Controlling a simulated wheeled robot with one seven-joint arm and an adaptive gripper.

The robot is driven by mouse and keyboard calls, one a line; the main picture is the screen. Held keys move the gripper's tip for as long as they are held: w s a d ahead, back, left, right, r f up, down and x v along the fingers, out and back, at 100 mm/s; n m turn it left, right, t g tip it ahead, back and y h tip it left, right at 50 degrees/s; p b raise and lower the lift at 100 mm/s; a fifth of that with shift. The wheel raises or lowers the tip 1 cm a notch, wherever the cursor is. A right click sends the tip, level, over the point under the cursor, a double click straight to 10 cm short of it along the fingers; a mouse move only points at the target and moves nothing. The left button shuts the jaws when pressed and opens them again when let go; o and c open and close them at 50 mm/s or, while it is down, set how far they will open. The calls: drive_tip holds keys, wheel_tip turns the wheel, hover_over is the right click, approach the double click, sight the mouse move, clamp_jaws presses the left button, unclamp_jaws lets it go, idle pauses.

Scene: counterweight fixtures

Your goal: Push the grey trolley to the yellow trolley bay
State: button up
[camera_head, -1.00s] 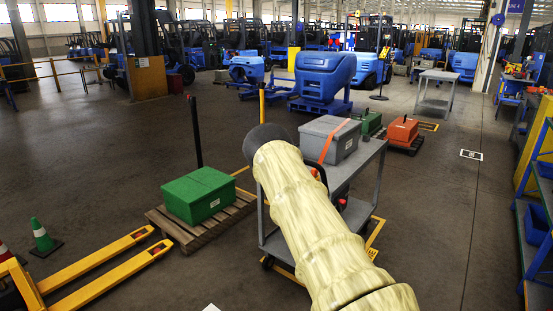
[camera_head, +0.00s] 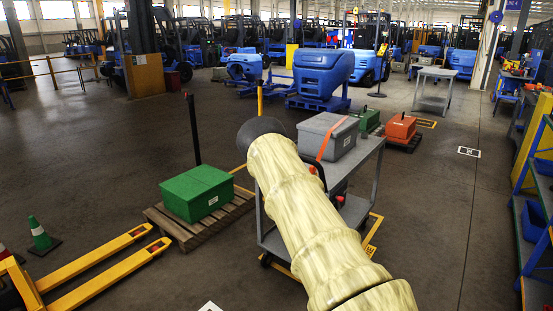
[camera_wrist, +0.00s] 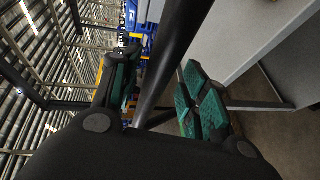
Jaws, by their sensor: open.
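The grey trolley (camera_head: 371,180) stands just beyond my arm, with a grey box (camera_head: 339,134) with an orange strap on its top shelf. Its black handle bar (camera_wrist: 178,50) runs between the fingers of my gripper (camera_wrist: 160,72) in the wrist view. The fingers, with teal pads, are open on either side of the bar; I cannot tell whether they touch it. In the head view my arm hides the gripper and much of the trolley. I cannot tell which is the bay.
A green box (camera_head: 196,193) on a wooden pallet (camera_head: 166,222) and a yellow pallet jack (camera_head: 92,272) stand left. An orange box (camera_head: 401,128) and a second grey table or trolley (camera_head: 436,73) are behind. A blue rack (camera_head: 535,205) lines the right; the floor before it is clear.

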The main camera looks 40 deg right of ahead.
drive_tip(key=v, duration=1)
drive_tip(key=shift+s+a, duration=0.2)
drive_tip(key=shift+a, duration=0.1)
drive_tip(key=shift+r, duration=0.1)
drive_tip(key=s+a+f+y, duration=0.1)
drive_tip(key=s+a+f, duration=0.2)
drive_tip(key=a+f, duration=0.3)
drive_tip(key=s+a+f+m+g+y, duration=0.1)
drive_tip(key=s+a+f+y, duration=0.15)
drive_tip(key=f, duration=0.55)
drive_tip(key=s+a+f, duration=0.4)
drive_tip(key=a+f, duration=0.1)
drive_tip(key=f, duration=0.2)
drive_tip(key=s+a+f+m+g+y, duration=0.15)
drive_tip(key=s+a+f+y, duration=0.25)
drive_tip(key=s+a+f, duration=1)
drive_tip(key=s+a+f+m+g+y, duration=0.1)
drive_tip(key=s+a+f+g+y, duration=0.15)
drive_tip(key=s+a, duration=0.6)
drive_tip(key=s+a+f+m+g+y, duration=0.1)
drive_tip(key=s+a+f, duration=0.2)
drive_tip(key=s+a, duration=0.5)
drive_tip(key=s+a+r+g+y, duration=0.1)
drive_tip(key=s+a, duration=0.5)
drive_tip(key=s, duration=0.3)
drive_tip(key=s+a+r+m+g+y, duration=0.1)
drive_tip(key=s+a, duration=0.5)
drive_tip(key=s, duration=0.4)
drive_tip(key=shift+g+y, duration=0.3)
drive_tip(key=shift+g, duration=0.1)
